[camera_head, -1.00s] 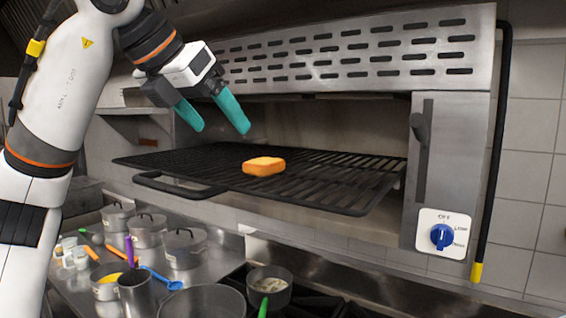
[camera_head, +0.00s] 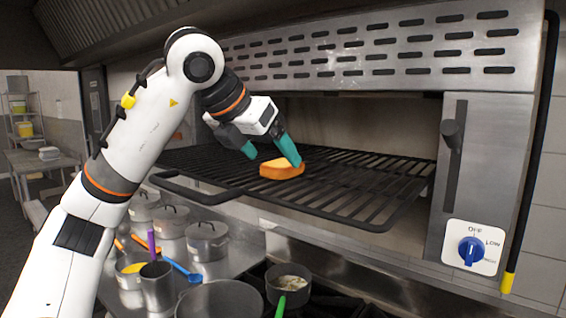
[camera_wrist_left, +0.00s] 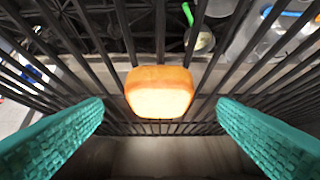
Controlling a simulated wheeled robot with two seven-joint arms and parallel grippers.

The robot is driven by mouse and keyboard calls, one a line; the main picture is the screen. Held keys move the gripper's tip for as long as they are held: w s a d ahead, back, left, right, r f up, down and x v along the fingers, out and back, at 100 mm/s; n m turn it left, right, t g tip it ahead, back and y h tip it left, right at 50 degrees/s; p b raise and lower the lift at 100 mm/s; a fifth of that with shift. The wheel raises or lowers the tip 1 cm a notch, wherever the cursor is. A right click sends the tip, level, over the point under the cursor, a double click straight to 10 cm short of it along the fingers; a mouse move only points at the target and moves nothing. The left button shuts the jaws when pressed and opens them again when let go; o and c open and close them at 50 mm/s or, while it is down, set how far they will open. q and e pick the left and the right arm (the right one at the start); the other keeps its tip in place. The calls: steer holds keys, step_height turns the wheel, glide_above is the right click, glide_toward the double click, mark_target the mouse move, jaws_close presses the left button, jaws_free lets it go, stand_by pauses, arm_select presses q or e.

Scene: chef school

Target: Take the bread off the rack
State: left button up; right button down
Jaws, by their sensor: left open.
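The bread (camera_head: 281,170) is a small golden-orange slice lying on the black wire rack (camera_head: 372,212), which sticks out of the oven. My left gripper (camera_head: 268,155) is open, its teal fingers low over the rack at the bread; one fingertip hides part of the bread in the head view. In the left wrist view the bread (camera_wrist_left: 160,92) lies ahead between the two spread fingers (camera_wrist_left: 160,130), with a gap on each side. It is not gripped. My right gripper is not in view.
The steel oven (camera_head: 470,150) has a blue knob (camera_head: 472,250) at its right and a perforated panel above the rack. Below stand lidded pots (camera_head: 207,240), a saucepan (camera_head: 288,285) and utensils. There is bare rack to the bread's right.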

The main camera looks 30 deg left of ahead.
mark_target(278, 164)
arm_select(q)
steer(key=shift+p+x, duration=0.35)
steer(key=shift+x, duration=0.7)
steer(key=shift+w+f, duration=0.35)
steer(key=shift+w, duration=0.05)
steer(key=c, duration=1.1)
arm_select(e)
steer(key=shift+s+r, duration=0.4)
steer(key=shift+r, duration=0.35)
arm_select(q)
steer(key=shift+o, duration=0.2)
